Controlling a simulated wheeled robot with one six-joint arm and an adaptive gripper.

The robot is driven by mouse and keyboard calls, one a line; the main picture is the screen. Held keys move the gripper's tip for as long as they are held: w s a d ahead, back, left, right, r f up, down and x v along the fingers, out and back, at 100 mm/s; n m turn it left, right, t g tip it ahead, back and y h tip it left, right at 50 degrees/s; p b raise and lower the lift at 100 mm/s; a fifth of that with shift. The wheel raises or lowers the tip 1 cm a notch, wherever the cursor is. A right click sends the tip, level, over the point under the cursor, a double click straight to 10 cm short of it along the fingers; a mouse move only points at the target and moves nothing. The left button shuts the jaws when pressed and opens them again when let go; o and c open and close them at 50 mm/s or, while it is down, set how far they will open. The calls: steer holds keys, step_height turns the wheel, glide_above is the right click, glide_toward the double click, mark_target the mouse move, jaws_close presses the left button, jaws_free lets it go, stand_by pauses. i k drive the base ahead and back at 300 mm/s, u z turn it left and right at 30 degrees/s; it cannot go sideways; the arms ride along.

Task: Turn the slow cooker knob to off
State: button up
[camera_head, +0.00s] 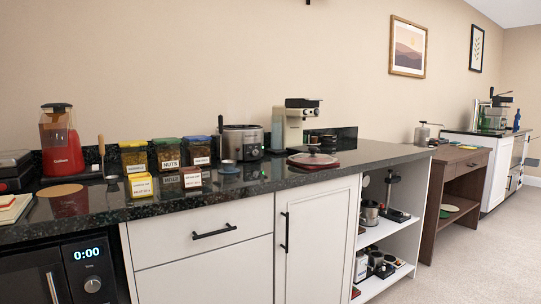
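The slow cooker (238,140) looks to be the silver round pot with a dark rim on the black counter, near the wall. A panel on its right front side (253,141) shows small dark and light marks. The knob is too small to make out, and its setting cannot be read. My gripper is not in view.
The counter's front edge (230,203) is mostly clear. Open floor (470,250) lies right.

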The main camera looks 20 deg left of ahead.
mark_target(255, 152)
steer(key=u, duration=0.6)
steer(key=i, duration=0.6)
steer(key=u, duration=0.5)
steer(key=i, duration=0.65)
steer(key=z, duration=0.15)
